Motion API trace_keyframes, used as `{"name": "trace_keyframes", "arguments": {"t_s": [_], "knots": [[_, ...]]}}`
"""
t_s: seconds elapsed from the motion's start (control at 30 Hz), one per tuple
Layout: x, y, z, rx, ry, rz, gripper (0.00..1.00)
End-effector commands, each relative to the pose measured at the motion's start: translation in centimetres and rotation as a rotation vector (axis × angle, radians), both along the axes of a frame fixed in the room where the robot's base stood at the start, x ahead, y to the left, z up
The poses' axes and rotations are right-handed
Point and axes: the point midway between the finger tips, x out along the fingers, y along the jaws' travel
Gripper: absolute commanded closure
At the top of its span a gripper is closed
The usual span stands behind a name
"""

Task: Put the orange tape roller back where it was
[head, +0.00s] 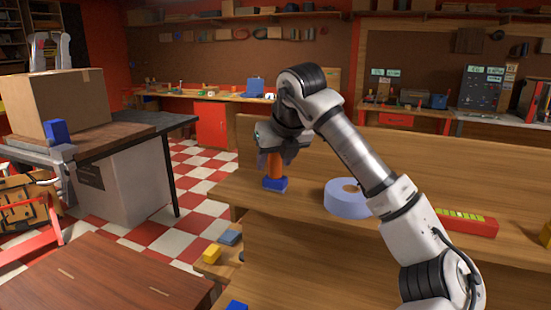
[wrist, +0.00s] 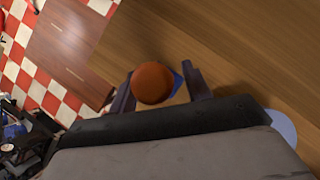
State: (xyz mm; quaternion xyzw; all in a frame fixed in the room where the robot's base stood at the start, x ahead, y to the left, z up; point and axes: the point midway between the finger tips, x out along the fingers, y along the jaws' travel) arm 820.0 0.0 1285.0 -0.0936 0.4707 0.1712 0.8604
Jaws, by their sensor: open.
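The orange tape roller (head: 274,170) stands upright at the left end of the wooden bench (head: 310,192), on or directly above a small blue block (head: 275,185). My gripper (head: 275,158) points down over it, with its fingers around the roller's upper part. In the wrist view the roller's round orange top (wrist: 152,83) lies between the two spread fingers (wrist: 158,86). It sits closer to the left finger, with a clear gap to the right one. A bit of blue (wrist: 177,78) shows behind it. The roller's top is hidden in the head view.
A red tray with yellow-green pieces (head: 467,222) is farther right. Yellow (head: 212,253) and blue (head: 229,238) blocks lie lower left. Bench surface between roller and ring is clear.

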Motion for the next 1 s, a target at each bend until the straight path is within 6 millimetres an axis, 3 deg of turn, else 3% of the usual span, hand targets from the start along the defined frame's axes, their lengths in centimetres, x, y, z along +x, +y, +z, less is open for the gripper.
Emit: {"name": "trace_keyframes", "arguments": {"t_s": [0.27,0.53,0.8,1.0], "knots": [[-0.3,-0.2,0.1,-0.001,-0.004,-0.002,0.51],[-2.5,-0.7,3.9,-0.002,-0.005,-0.003,0.51],[-5.5,-1.9,9.2,-0.001,-0.005,-0.002,0.51],[-6.6,-2.4,11.1,0.0,-0.002,-0.002,0.51]]}}
